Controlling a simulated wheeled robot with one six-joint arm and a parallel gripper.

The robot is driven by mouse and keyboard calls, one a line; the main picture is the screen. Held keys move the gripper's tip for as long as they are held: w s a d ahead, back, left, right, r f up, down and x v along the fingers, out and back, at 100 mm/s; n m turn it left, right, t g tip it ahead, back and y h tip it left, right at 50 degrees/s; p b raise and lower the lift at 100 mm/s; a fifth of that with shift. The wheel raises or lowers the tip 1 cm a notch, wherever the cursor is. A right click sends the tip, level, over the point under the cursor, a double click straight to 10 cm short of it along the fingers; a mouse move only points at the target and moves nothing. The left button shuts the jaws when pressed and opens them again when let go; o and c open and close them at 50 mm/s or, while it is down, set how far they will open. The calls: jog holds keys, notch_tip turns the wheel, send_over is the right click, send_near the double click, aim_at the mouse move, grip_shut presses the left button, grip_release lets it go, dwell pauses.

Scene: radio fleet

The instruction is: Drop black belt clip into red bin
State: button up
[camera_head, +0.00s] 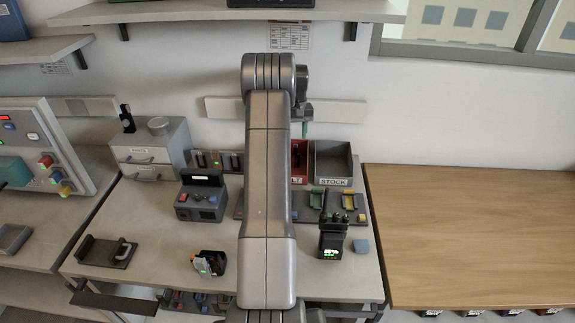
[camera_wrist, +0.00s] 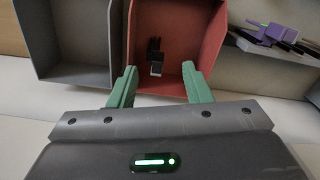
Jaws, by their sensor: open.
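The red bin (camera_wrist: 200,25) fills the upper middle of the wrist view. In the head view the red bin (camera_head: 299,179) is mostly hidden behind my arm, with part of a label showing. A small black clip (camera_wrist: 154,46) with a light grey end lies inside the red bin, apart from both fingers. My gripper (camera_wrist: 159,68) is open and empty, its two green fingers spread at the bin's near edge. In the head view a green fingertip of my gripper (camera_head: 304,130) shows above the bins.
A grey bin labelled STOCK (camera_head: 333,181) stands beside the red bin. A black radio (camera_head: 332,238) stands upright on the bench, near a blue block (camera_head: 361,246). Another device (camera_head: 209,264) lies left of my arm. The wooden table (camera_head: 470,235) at right is clear.

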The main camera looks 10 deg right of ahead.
notch_tip(320, 180, up, 13)
jog(key=b, duration=0.1)
dwell(0.3)
notch_tip(320, 180, down, 10)
jog(key=p, duration=0.4)
dwell(0.5)
dwell(0.3)
